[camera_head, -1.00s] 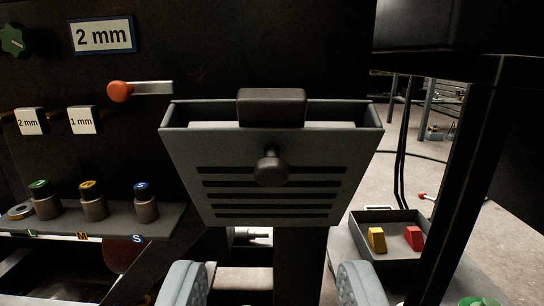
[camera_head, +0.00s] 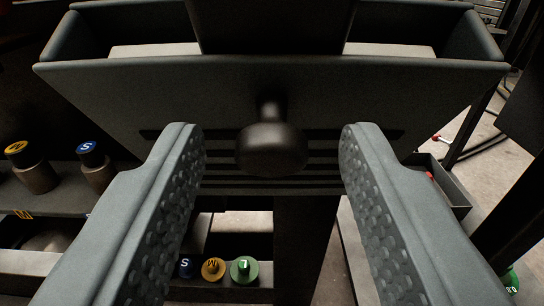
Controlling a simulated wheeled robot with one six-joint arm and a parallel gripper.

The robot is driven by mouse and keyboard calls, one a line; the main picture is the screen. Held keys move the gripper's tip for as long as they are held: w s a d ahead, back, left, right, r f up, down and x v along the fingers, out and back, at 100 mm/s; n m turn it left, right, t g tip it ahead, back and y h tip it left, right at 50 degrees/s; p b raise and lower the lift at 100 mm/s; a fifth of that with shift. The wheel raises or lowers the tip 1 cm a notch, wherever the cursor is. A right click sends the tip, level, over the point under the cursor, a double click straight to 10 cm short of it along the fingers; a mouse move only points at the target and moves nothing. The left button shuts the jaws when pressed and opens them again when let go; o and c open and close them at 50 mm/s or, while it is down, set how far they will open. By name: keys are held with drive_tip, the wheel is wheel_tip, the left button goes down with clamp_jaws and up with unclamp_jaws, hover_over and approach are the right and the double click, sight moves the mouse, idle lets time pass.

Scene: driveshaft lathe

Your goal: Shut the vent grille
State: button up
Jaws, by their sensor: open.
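The vent grille (camera_head: 270,95) is a dark grey panel with horizontal slots. It is tilted out at its top, with an open gap behind its upper edge. A dark round knob (camera_head: 271,150) sticks out from its middle. My gripper (camera_head: 271,145) is open, with one finger on each side of the knob and a wide gap to it on both sides. I cannot tell whether the fingertips touch the panel. The fingers hide parts of the grille's lower corners.
A shelf at the left holds cylinders with a yellow cap (camera_head: 30,168) and a blue cap (camera_head: 95,165). Below the grille stand small blue, yellow (camera_head: 212,269) and green (camera_head: 244,269) pieces marked with letters. A dark tray (camera_head: 447,188) is at the right.

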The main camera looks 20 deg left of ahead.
sight(271, 56)
clamp_jaws()
drive_tip(key=shift+w+r, duration=0.1)
drive_tip(key=shift+w+a+r+g+h, duration=0.25)
drive_tip(key=shift+w+a+r+g, duration=0.05)
drive_tip(key=shift+w+r+g, duration=0.4)
drive_tip(key=shift+w+a+r+g+h, duration=0.25)
drive_tip(key=shift+w+r+g, duration=0.4)
drive_tip(key=shift+w+g, duration=0.05)
drive_tip(key=shift+w+a+r, duration=0.2)
drive_tip(key=shift+w+r, duration=0.15)
drive_tip(key=shift+w, duration=0.25)
drive_tip(key=shift+w+a+r, duration=0.2)
drive_tip(key=shift+w+r, duration=0.1)
drive_tip(key=shift+w, duration=0.25)
drive_tip(key=shift+w+a+r, duration=0.2)
drive_tip(key=shift+w+r, duration=0.15)
drive_tip(key=shift+w, duration=0.25)
drive_tip(key=shift+w+r, duration=0.1)
drive_tip(key=shift+r, duration=0.05)
drive_tip(key=shift+w+r, duration=0.1)
drive_tip(key=shift+r, duration=0.05)
unclamp_jaws()
drive_tip(key=shift+f, duration=0.2)
